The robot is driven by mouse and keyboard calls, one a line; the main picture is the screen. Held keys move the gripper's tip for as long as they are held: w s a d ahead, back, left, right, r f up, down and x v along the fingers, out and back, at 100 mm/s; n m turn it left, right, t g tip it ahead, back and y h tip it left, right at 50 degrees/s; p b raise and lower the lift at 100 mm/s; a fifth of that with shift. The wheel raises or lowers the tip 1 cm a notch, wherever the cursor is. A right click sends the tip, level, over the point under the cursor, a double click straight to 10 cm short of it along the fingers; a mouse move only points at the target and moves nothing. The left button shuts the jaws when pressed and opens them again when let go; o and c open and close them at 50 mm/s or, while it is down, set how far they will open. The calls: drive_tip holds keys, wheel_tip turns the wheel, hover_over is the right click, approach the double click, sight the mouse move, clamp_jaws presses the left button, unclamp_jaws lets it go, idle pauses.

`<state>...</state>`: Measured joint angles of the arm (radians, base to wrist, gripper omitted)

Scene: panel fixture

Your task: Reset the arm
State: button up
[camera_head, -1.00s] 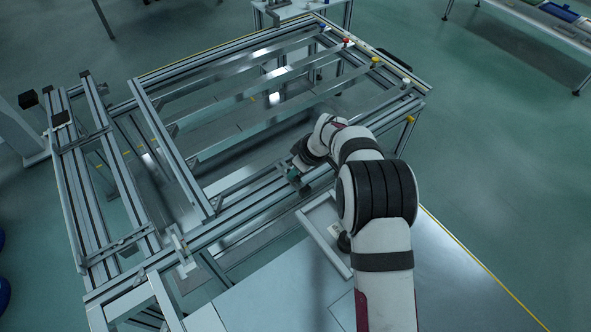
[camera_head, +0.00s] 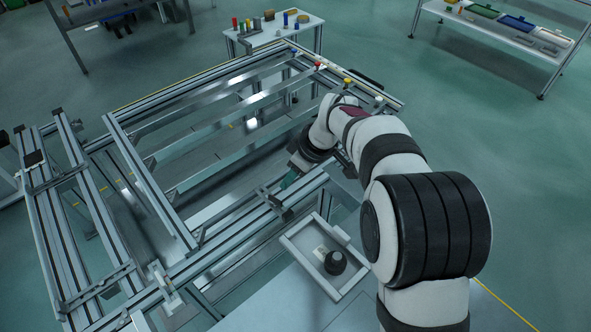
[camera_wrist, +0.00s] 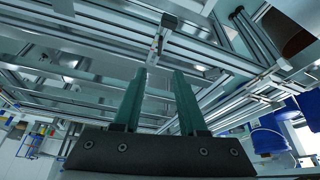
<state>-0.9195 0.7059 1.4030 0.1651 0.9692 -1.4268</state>
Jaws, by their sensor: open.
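My gripper (camera_wrist: 158,100) shows in the wrist view as two green fingers standing apart, with nothing between them. In the head view my gripper (camera_head: 284,190) is at the near rail of the panel fixture, partly hidden by my own wrist. The panel fixture (camera_head: 150,185) is a large frame of aluminium profiles. In the wrist view, fixture rails (camera_wrist: 110,18) cross beyond the fingertips. I cannot tell whether the gripper touches the rail.
A shallow white tray (camera_head: 300,253) with a dark round object (camera_head: 335,262) lies by my arm. Blue, red, yellow and white knobs line the fixture's far right side. A small table (camera_head: 262,33) with coloured parts and a shelf (camera_head: 505,38) with bins stand behind. A blue bucket (camera_wrist: 268,138) shows in the wrist view.

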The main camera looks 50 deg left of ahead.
drive_tip(key=v, duration=0.2)
drive_tip(key=shift+d+r, duration=0.15)
drive_tip(key=shift+r, duration=0.1)
drive_tip(key=d+r+m+h, duration=0.1)
drive_tip(key=d+r+m, duration=0.3)
drive_tip(key=d, duration=0.6)
drive_tip(key=d+r+m+t, duration=0.1)
drive_tip(key=d+m, duration=0.5)
drive_tip(key=d, duration=0.4)
drive_tip(key=d+r+m+h, duration=0.1)
drive_tip(key=d+r+m, duration=0.3)
drive_tip(key=d, duration=0.5)
drive_tip(key=s+d+f+m, duration=0.3)
drive_tip(key=s+d+m, duration=0.9)
drive_tip(key=s, duration=0.2)
drive_tip(key=shift+d+f+m+h, duration=0.3)
drive_tip(key=shift+f, duration=0.1)
